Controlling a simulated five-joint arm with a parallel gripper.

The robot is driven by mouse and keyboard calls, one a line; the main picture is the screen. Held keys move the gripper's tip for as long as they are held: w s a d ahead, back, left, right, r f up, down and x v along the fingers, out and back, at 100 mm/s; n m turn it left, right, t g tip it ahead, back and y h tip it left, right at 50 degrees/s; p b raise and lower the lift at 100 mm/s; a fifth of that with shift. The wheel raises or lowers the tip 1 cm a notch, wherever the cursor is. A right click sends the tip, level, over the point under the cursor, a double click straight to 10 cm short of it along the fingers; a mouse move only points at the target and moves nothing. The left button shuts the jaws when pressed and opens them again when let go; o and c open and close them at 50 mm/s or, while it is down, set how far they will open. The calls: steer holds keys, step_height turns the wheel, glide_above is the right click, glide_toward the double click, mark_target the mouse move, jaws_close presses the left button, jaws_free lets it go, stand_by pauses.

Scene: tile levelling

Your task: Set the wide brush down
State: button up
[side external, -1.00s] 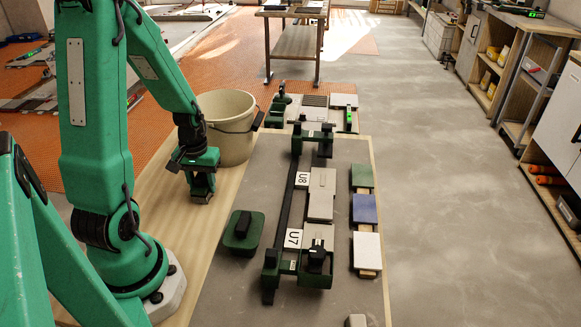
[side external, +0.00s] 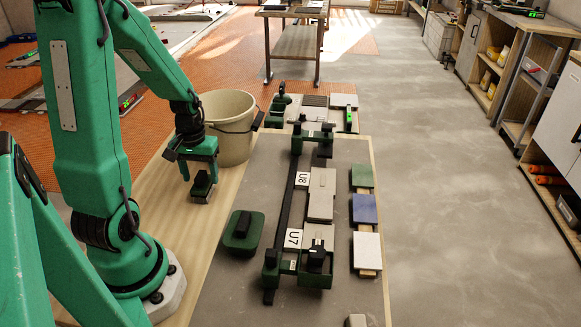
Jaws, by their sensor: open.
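My gripper (side external: 199,174) is open just above and around the top of the brush. One finger shows to the left of the brush and the other to the right. The fingers hide part of the brush's far side, and I cannot tell whether they still touch it.
A cream bucket (side external: 228,128) stands close behind my gripper. On the grey slab (side external: 215,290) are a green-based float (side external: 243,232), a dark rail frame (side external: 284,215) with labels U8 and U7, grey tiles, and coloured tiles (side external: 364,209) at the right. The board's front is clear.

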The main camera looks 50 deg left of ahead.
mark_target(200, 175)
step_height(200, 175, up, 9)
stand_by(0.5)
stand_by(0.5)
steer(key=d+r+m+t, duration=0.2)
steer(key=d+r+m, duration=0.2)
steer(key=d, duration=0.5)
steer(key=d+r+m+t, duration=0.3)
steer(key=d+r+m, duration=0.2)
steer(key=d, duration=0.5)
steer(key=shift+s+r+t, duration=0.3)
steer(key=shift+s+r, duration=0.15)
steer(key=shift+r, duration=0.5)
